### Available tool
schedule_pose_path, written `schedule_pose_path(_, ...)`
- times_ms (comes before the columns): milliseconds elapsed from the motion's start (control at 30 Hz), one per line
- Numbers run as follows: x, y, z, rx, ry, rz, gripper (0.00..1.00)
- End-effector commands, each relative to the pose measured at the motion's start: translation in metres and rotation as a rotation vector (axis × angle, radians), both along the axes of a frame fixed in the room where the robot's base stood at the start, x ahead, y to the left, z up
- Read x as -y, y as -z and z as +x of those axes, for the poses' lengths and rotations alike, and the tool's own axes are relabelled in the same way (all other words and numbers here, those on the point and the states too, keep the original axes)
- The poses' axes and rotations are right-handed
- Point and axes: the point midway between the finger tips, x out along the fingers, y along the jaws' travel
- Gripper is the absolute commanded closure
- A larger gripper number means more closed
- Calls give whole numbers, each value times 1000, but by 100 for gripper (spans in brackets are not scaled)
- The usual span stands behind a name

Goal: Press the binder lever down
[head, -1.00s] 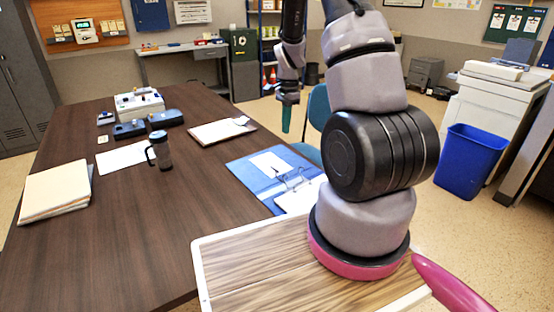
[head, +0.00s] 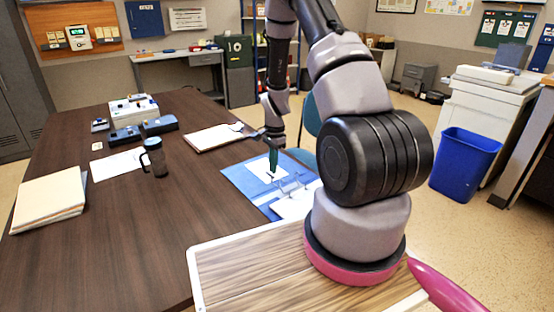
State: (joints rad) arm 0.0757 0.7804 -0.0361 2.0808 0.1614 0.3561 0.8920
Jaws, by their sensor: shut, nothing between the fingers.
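A blue binder (head: 240,177) lies open at the right edge of the dark table, with a white sheet on its left cover. Its metal lever and ring mechanism (head: 291,186) stands up near the white papers on its right side. My gripper (head: 273,174) points down with its teal fingers shut and empty. The fingertips are over the binder, just left of and behind the metal mechanism. I cannot tell whether they touch anything. Part of the binder's right side is hidden behind my arm.
A clipboard (head: 208,139) lies behind the binder. A dark mug (head: 155,160), folders (head: 48,198) and a white device (head: 133,108) stand farther left on the table (head: 130,240). A blue bin (head: 465,163) stands on the floor at right. The table's middle is clear.

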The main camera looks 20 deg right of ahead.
Motion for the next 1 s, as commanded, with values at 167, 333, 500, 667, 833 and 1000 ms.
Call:
schedule_pose_path(167,-1,1,0,0,0,0,100)
schedule_pose_path(333,-1,1,0,0,0,-1,100)
schedule_pose_path(500,-3,1,-1,3,-2,-12,100)
schedule_pose_path(667,-8,3,-2,10,-4,-47,100)
schedule_pose_path(833,-19,7,-4,29,-8,-116,100)
schedule_pose_path(1000,-30,14,-8,50,-11,-210,100)
